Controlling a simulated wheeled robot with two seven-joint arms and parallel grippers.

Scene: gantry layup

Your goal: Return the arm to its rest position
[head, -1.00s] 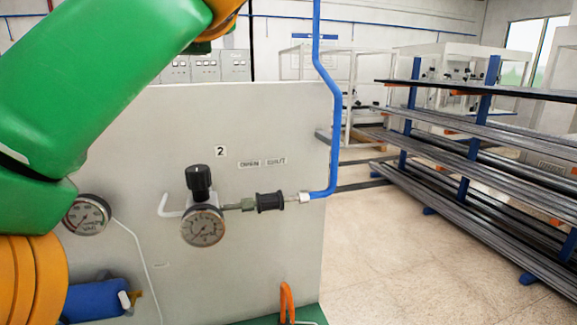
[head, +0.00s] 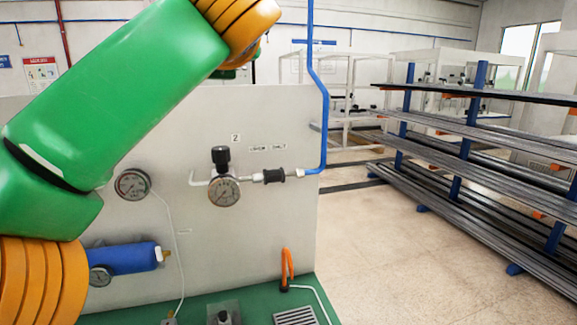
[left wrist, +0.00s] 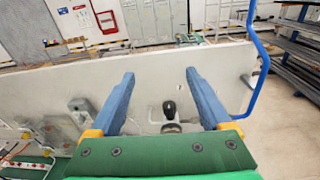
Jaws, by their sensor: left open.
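My left arm (head: 110,100), green with orange joints, crosses the upper left of the head view. Its gripper is outside that view. In the left wrist view my left gripper (left wrist: 158,85) is open, with its two blue fingers wide apart and nothing between them. Beyond and below the fingers is the grey panel (left wrist: 150,75), with a black knob (left wrist: 169,110) showing between them, apart from both. My right gripper is not in view.
The upright panel (head: 260,220) carries a regulator gauge (head: 224,191), another gauge (head: 132,184) and a blue cylinder (head: 122,257). A blue pipe (head: 323,110) runs up its right edge. A rack of long bars (head: 470,160) stands right. The floor (head: 400,250) between is clear.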

